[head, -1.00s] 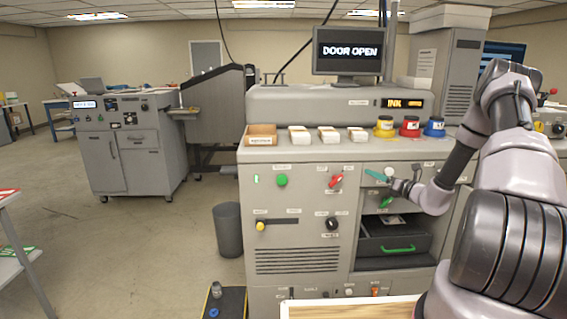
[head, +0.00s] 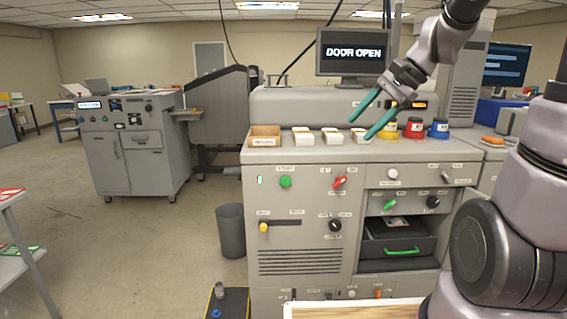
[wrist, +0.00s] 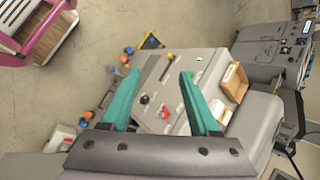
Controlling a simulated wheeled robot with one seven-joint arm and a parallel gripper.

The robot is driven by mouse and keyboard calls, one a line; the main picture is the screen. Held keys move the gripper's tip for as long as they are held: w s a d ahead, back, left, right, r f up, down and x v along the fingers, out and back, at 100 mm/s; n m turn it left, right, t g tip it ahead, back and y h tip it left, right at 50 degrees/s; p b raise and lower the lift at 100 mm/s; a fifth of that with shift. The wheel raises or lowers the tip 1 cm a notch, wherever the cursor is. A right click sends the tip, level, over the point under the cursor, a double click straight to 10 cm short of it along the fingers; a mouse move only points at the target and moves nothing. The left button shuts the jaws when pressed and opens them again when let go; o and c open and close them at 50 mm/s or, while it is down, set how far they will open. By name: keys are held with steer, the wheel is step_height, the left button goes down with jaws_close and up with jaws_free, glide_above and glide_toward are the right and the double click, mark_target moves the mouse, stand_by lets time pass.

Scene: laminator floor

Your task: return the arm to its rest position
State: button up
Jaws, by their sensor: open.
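My gripper (head: 372,118) is raised in front of the grey machine (head: 300,215), with its two teal fingers spread apart and nothing between them. In the head view its fingertips appear near the right-hand white stack (head: 360,134) and the yellow ink pot (head: 387,128); whether they touch anything cannot be told. My arm rises at the right and bends over toward the machine top. In the wrist view the open fingers (wrist: 155,85) point down past the machine's control panel and the floor.
The monitor (head: 351,52) reads "DOOR OPEN". An open compartment holds a dark drawer with a green handle (head: 401,251).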

steer(key=s+d+r+n+t+h, duration=0.2)
steer(key=s+n, duration=0.1)
steer(key=s, duration=0.3)
steer(key=s+d+r+n+t+h, duration=0.2)
steer(key=s+d+r+n, duration=0.1)
steer(key=s, duration=0.2)
steer(key=shift+s+d+r+h, duration=0.3)
steer(key=shift+s+r+h, duration=0.05)
steer(key=shift+s+h, duration=0.05)
